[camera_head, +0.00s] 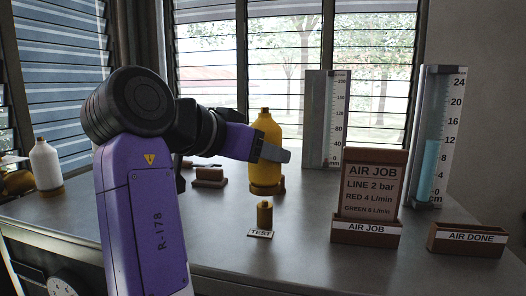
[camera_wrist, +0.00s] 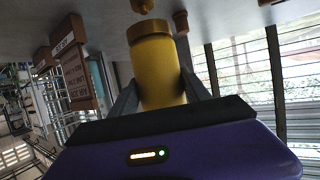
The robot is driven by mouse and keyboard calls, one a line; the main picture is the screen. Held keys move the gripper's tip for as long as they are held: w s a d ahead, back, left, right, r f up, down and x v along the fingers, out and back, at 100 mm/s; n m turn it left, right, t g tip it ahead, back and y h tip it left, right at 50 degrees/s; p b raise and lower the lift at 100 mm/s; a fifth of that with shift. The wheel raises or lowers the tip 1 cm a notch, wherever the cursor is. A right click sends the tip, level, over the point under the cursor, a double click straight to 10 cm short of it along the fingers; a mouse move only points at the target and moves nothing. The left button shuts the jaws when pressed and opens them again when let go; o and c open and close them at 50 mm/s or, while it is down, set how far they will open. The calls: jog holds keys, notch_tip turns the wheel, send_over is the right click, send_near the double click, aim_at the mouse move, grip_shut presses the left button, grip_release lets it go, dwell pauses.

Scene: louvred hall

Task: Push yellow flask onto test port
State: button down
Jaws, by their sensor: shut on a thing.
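The yellow flask (camera_head: 265,134) is upright, with a narrow neck on top and a brownish collar at its lower end. My gripper (camera_head: 268,153) is shut around its body; its fingers also show on both sides of the flask (camera_wrist: 160,75) in the wrist view. The test port is a small brass-coloured fitting (camera_head: 265,214) behind a white TEST label (camera_head: 260,234). In the head view the flask's collar shows just above the port, with a small gap. A brass fitting (camera_wrist: 142,6), apparently the port, shows beyond the collar in the wrist view, apart from it.
An AIR JOB board (camera_head: 372,186) stands in a brown holder to the right, beside an AIR DONE tray (camera_head: 466,240). Two scaled gauges (camera_head: 322,120) and (camera_head: 436,135) stand behind. A white flask (camera_head: 46,165) is at the left. The counter around the port is clear.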

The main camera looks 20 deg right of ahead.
jog(key=shift+f, duration=0.1)
dwell(0.6)
jog(key=shift+f+b, duration=0.75)
jog(key=shift+f, duration=0.5)
jog(key=shift+c, duration=2.1)
grip_release()
jog(key=s+a+r+p, duration=0.2)
jog(key=a+r+p, duration=0.1)
jog(key=r+p, duration=0.1)
jog(key=shift+a+r, duration=0.2)
jog(key=shift+r, duration=0.7)
